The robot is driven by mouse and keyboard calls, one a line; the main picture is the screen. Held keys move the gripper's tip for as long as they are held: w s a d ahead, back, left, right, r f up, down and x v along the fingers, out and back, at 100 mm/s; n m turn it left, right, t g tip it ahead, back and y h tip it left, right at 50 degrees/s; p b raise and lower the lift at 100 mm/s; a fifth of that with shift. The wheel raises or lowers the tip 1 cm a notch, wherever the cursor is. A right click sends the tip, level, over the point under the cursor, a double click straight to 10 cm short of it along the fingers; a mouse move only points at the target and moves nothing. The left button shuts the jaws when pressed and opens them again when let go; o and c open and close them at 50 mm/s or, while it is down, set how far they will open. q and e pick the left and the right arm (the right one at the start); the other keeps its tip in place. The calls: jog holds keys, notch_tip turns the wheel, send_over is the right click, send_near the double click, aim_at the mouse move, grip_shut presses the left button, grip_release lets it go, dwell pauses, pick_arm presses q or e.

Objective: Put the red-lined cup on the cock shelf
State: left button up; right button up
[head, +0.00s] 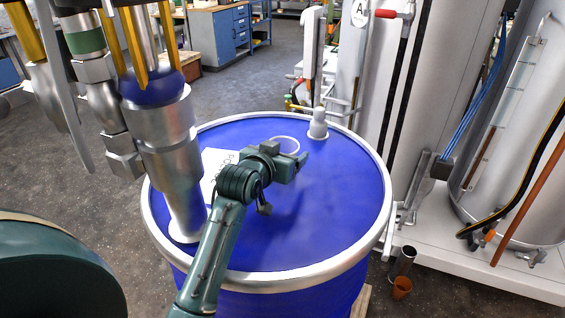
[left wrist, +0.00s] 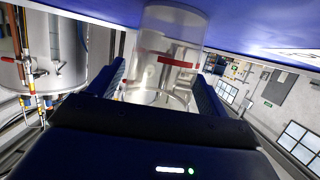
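The red-lined cup (left wrist: 172,38) is clear, with a red line around its wall. In the left wrist view it appears upside down against the blue drum top, with its fingertips-side mouth low in the picture. In the head view only its pale rim (head: 286,139) shows, behind my left gripper (head: 296,166). The left gripper also shows in the left wrist view (left wrist: 160,85), its fingers apart on either side of the cup; contact cannot be told. A white ledge (head: 490,262) with a small cock stands at the right; I cannot tell whether it is the cock shelf. My right gripper is out of view.
The blue drum (head: 330,215) has a raised metal rim. A metal pump (head: 165,140) stands at its left, and a grey cap (head: 318,126) at its back. Tall white tanks (head: 440,90) with pipes stand close on the right.

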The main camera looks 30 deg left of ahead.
pick_arm(q)
jog(key=c, duration=0.9)
